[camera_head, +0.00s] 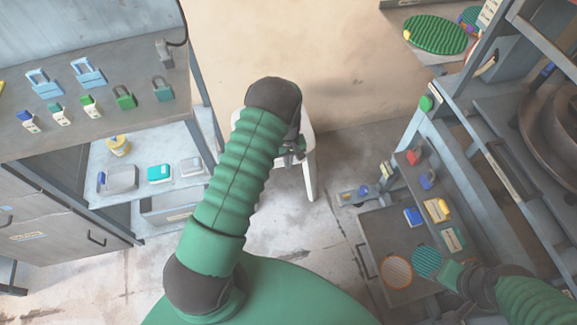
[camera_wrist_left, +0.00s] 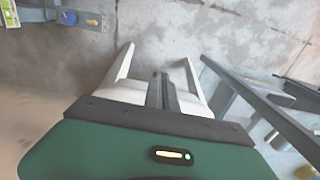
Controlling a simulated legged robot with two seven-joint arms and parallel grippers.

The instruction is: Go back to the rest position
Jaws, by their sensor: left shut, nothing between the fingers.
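My left arm rises through the middle of the head view and bends over at the top. My right arm comes in at the lower right. Its right gripper (camera_head: 448,274) is beside a green ribbed disc (camera_head: 428,261); I cannot tell whether it touches the disc or how its fingers stand.
A tool shelf with padlocks (camera_head: 124,97) and tags stands at left. At right, a panel (camera_head: 380,235) carries coloured blocks and an orange-rimmed disc (camera_head: 396,272), beside a grey metal frame (camera_head: 440,105). A green plate (camera_head: 436,35) lies at the back.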

